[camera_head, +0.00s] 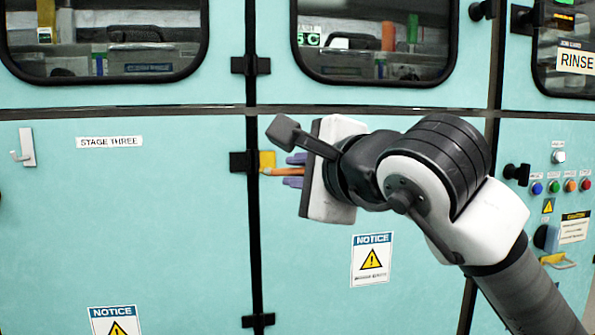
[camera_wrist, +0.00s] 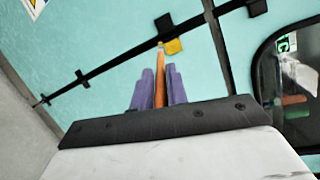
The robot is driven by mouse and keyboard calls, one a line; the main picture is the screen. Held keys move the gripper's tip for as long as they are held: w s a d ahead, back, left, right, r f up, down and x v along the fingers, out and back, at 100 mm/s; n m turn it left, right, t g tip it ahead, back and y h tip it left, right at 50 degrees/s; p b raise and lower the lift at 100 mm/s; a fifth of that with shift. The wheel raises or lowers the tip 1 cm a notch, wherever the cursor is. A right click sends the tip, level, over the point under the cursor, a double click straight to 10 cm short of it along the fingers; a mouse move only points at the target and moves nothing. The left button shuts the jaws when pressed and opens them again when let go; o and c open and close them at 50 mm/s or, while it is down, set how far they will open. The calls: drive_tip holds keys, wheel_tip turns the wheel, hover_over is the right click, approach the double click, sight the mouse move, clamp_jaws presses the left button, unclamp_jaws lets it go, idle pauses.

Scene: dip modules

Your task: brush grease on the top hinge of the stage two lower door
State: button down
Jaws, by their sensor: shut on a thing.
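My gripper (camera_head: 292,170) has purple fingers shut on an orange brush (camera_head: 280,171); they also show in the wrist view, the brush (camera_wrist: 160,85) between the fingers. The brush points left in the head view, its tip by a yellow tag (camera_head: 267,160) beside the black top hinge (camera_head: 240,162). In the wrist view the tip is close to the yellow tag (camera_wrist: 173,46) and the hinge (camera_wrist: 163,23); I cannot tell whether it touches. The lower door (camera_head: 310,285) right of the seam is shut and partly hidden by my arm. No stage two label shows.
The lower door at left carries a "STAGE THREE" label (camera_head: 109,142) and a white handle (camera_head: 27,147). Another hinge (camera_head: 258,321) is lower on the seam, and one (camera_head: 251,65) is above. Buttons (camera_head: 554,187) and a yellow-handled fixture (camera_head: 557,261) are at right.

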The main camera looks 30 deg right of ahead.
drive_tip(key=s, duration=0.3)
drive_tip(key=shift+a, duration=0.4)
drive_tip(key=shift+r, duration=0.1)
idle(0.4)
